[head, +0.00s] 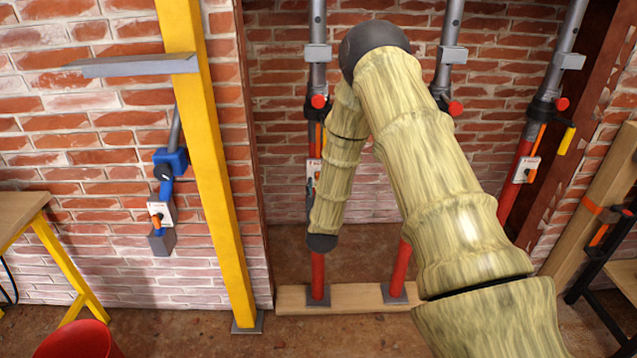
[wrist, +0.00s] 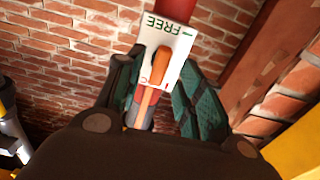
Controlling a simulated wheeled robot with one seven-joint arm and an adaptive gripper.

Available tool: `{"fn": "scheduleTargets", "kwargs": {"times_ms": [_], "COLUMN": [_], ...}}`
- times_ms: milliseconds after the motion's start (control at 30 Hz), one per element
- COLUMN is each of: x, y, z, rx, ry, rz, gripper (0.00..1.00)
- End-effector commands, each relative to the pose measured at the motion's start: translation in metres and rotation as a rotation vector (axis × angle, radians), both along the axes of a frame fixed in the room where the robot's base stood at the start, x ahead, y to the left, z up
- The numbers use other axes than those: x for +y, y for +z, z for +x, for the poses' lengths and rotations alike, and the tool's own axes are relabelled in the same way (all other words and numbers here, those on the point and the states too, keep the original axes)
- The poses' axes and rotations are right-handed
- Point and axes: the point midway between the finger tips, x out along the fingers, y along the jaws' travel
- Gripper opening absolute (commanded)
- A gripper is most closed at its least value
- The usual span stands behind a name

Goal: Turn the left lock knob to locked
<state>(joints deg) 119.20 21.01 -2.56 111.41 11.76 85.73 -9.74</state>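The left lock knob (wrist: 160,64) is an orange lever on a white plate (wrist: 178,62) in the wrist view. The plate reads FREE at one end, upside down in this view, and has small red marks near the other. My gripper (wrist: 155,74) is open, with one dark green finger on each side of the plate and knob. Gaps show beside the plate; contact with the knob cannot be told. In the head view the left plate (head: 314,171) sits on the left prop (head: 318,270), partly beside my arm. My gripper is mostly hidden there.
A right prop (head: 517,185) carries a similar plate (head: 525,170). The middle prop (head: 400,268) is partly behind my arm. A yellow post (head: 213,170) stands left, with a blue device (head: 170,160) beyond it. A red bucket (head: 78,342) is at front left.

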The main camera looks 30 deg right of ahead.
Motion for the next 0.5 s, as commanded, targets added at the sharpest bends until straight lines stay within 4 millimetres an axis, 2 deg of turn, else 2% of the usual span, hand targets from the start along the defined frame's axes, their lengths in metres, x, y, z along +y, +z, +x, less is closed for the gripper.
{"fn": "scheduleTargets", "kwargs": {"times_ms": [233,500], "x": [0.023,0.036], "y": [-0.001,-0.001], "z": [-0.038,-0.060], "rx": [0.003,0.003], "ry": [0.002,0.000], "rz": [0.002,0.002], "gripper": [0.38,0.38]}}
